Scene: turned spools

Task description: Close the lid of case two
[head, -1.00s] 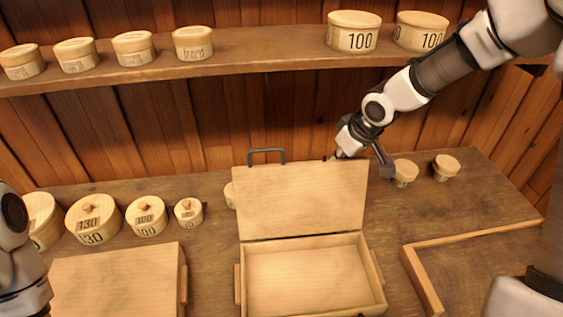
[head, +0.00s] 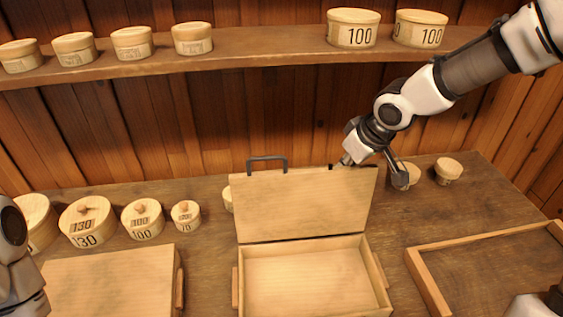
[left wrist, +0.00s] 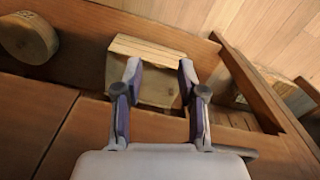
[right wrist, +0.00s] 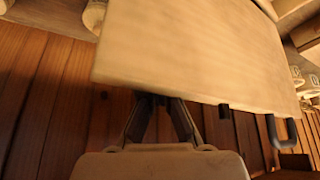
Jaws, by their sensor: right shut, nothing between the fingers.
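An open wooden case (head: 312,280) stands in the middle of the table, empty inside; no number shows on it. Its lid (head: 303,207) stands up from the back edge, with a dark handle (head: 267,160) on its top edge. My right gripper (head: 346,160) is at the lid's top edge, right of the handle and on the back side. In the right wrist view the lid (right wrist: 200,50) covers its fingertips, so contact is hard to tell. It is shut and empty. My left gripper (left wrist: 160,78) is open, with a pale wooden piece (left wrist: 158,85) beyond its fingers.
A closed case (head: 112,282) lies left of the open one. A wood-framed tray (head: 424,275) lies to the right. Several round boxes stand along the table's back, including one marked 130 (head: 87,222). A shelf (head: 260,45) above holds more round boxes.

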